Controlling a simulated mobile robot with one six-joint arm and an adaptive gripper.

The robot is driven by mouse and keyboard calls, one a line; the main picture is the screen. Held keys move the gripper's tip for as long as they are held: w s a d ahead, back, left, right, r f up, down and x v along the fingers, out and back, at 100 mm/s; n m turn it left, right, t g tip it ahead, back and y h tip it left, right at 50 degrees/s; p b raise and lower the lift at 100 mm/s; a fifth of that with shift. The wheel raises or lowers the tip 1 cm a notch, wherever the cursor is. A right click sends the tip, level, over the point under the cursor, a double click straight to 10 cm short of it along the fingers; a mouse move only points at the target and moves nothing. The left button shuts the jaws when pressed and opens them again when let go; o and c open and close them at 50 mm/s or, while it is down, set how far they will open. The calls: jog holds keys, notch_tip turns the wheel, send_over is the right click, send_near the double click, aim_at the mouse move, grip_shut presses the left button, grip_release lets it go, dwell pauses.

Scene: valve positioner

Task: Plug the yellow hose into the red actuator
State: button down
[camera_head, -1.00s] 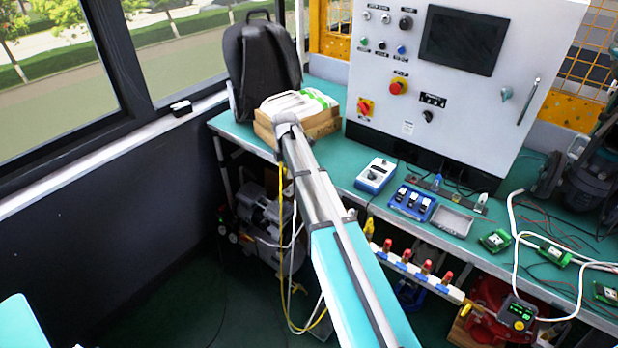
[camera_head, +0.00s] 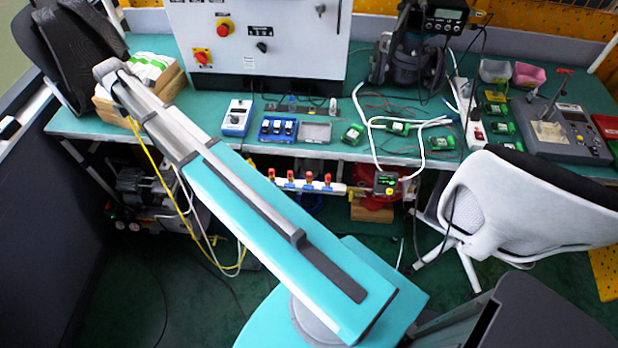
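A yellow hose (camera_head: 151,153) hangs below the front edge of the bench at left, beside a white hose, and loops down towards the floor. Its ends are not clear. A red actuator (camera_head: 370,207) stands under the bench near the centre, partly hidden by a small box with a green display (camera_head: 386,181). My teal and grey arm reaches from the lower middle up to the left, crossing in front of the hoses.
A white manifold with red-topped fittings (camera_head: 308,186) runs under the bench front. A compressor (camera_head: 145,188) stands below the bench at left. A white office chair (camera_head: 535,205) stands at right. The green bench top (camera_head: 210,85) carries small devices and cables. Some dark green floor is clear.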

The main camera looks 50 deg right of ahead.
notch_tip(320, 180, up, 14)
jog(key=p, duration=1.3)
jog(key=shift+r, duration=0.15)
jog(key=shift+s+d, duration=0.1)
